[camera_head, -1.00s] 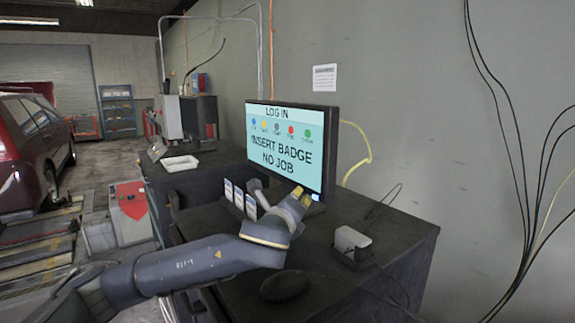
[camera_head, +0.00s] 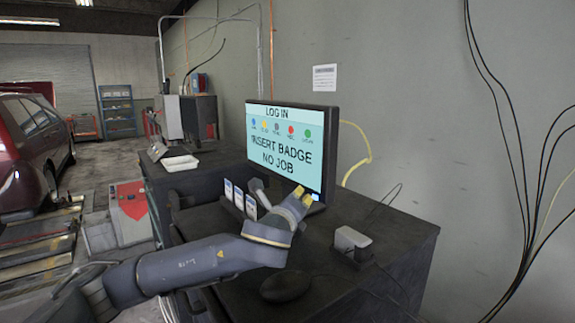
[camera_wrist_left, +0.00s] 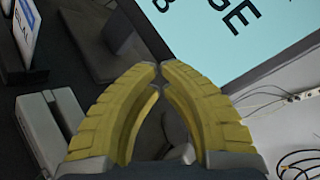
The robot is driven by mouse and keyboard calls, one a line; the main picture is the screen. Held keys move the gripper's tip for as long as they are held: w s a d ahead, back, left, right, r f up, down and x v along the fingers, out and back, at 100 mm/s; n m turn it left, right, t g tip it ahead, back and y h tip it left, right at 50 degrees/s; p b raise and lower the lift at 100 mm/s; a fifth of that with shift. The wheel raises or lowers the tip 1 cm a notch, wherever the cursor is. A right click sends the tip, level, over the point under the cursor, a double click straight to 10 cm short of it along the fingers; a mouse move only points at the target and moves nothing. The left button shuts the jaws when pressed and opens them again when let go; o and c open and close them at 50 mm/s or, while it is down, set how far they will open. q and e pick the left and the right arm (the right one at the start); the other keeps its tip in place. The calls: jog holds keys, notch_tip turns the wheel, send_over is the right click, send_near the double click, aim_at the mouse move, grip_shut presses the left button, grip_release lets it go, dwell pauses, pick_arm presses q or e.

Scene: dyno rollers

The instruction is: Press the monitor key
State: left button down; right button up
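The monitor (camera_head: 335,150) stands on the dark desk with its screen lit, reading "LOG IN", "INSERT BADGE" and "NO JOB". A small blue-lit spot, possibly the key (camera_head: 316,196), shows at the screen's lower right corner. My left gripper (camera_head: 302,196) is just left of that spot and in front of the monitor's lower edge; I cannot tell whether it touches. In the left wrist view the two yellow fingers (camera_wrist_left: 160,68) meet at their tips with nothing between them. Part of the screen (camera_wrist_left: 225,35) shows there too, but the key does not. My right gripper is out of view.
Several badge cards (camera_head: 239,199) stand upright on the desk (camera_head: 325,255) left of my gripper. A small white-topped device (camera_head: 351,240) and a dark mouse-like object (camera_head: 285,286) lie to the right and front. Cables hang along the wall at right.

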pick_arm(q)
jog(key=shift+w+d, duration=0.1)
jog(key=shift+d, duration=0.05)
dwell(0.6)
jog(key=shift+w+d, duration=0.15)
jog(key=shift+d, duration=0.1)
jog(key=shift+w, duration=0.1)
dwell(0.6)
jog(key=shift+a, duration=0.1)
jog(key=shift+s+a, duration=0.3)
jog(key=shift+s, duration=0.05)
dwell(0.4)
jog(key=shift+s+a, duration=0.9)
jog(key=shift+a, duration=0.35)
jog(key=shift+s+a, duration=0.9)
jog(key=shift+a, duration=0.3)
